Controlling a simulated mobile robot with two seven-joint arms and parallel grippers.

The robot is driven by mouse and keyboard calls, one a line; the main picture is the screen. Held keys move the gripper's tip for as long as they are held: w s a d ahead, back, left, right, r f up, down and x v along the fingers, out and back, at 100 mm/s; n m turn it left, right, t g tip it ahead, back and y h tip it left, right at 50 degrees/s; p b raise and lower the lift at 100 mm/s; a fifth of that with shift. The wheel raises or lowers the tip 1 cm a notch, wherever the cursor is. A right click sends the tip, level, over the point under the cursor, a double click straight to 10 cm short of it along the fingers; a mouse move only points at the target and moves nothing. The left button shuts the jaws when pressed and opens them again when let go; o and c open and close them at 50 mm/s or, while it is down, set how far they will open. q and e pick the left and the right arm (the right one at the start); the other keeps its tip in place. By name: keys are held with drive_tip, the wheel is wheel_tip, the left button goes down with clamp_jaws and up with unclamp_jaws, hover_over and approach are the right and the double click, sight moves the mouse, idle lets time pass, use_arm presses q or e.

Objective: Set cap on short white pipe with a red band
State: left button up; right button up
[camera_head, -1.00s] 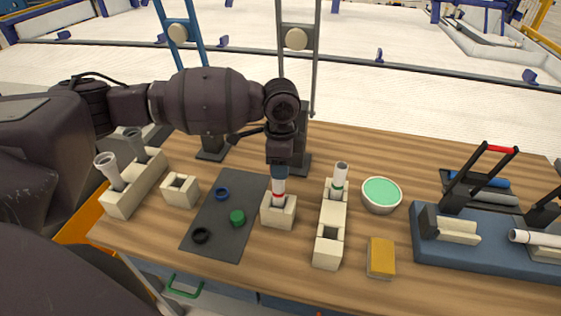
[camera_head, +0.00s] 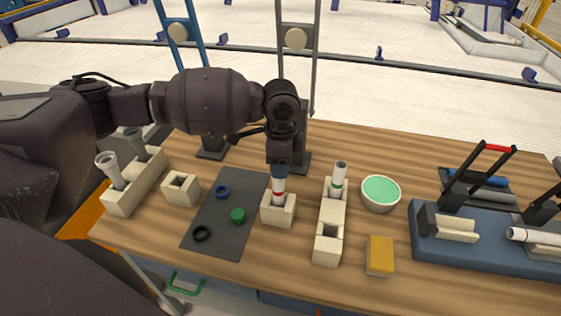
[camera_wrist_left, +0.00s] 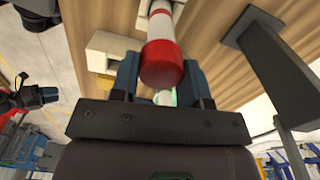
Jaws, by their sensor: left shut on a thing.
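My left gripper (camera_head: 279,171) points down over the short white pipe (camera_head: 279,184). The pipe has a red band and stands upright in a pale square block (camera_head: 278,212). In the left wrist view, the red cap (camera_wrist_left: 162,66) is between the blue fingers of the left gripper (camera_wrist_left: 162,80), in line with the white, red-banded pipe (camera_wrist_left: 160,22). The gripper is shut on the cap. In the head view the fingers hide the cap, and I cannot tell how deeply it sits on the pipe.
A long block with a green-banded pipe (camera_head: 340,174), a green-topped bowl (camera_head: 381,193) and a yellow sponge (camera_head: 380,255) stand to the right.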

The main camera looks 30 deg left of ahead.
use_arm(q)
drive_tip(key=shift+f, duration=0.25)
use_arm(e)
drive_tip(key=shift+s, duration=0.4)
use_arm(q)
drive_tip(key=shift+f, duration=0.15)
use_arm(e)
drive_tip(key=shift+w+r, duration=0.15)
drive_tip(key=shift+w+r, duration=0.15)
drive_tip(key=shift+w, duration=0.15)
use_arm(q)
drive_tip(key=shift+p, duration=0.45)
use_arm(e)
drive_tip(key=shift+r, duration=0.2)
drive_tip(key=shift+s+r, duration=0.15)
drive_tip(key=shift+s, duration=0.25)
use_arm(q)
drive_tip(key=shift+f+p, duration=0.15)
drive_tip(key=shift+p, duration=0.2)
use_arm(e)
drive_tip(key=shift+w+r, duration=0.35)
drive_tip(key=shift+w, duration=0.2)
drive_tip(key=shift+s+r, duration=0.1)
drive_tip(key=shift+s, duration=0.1)
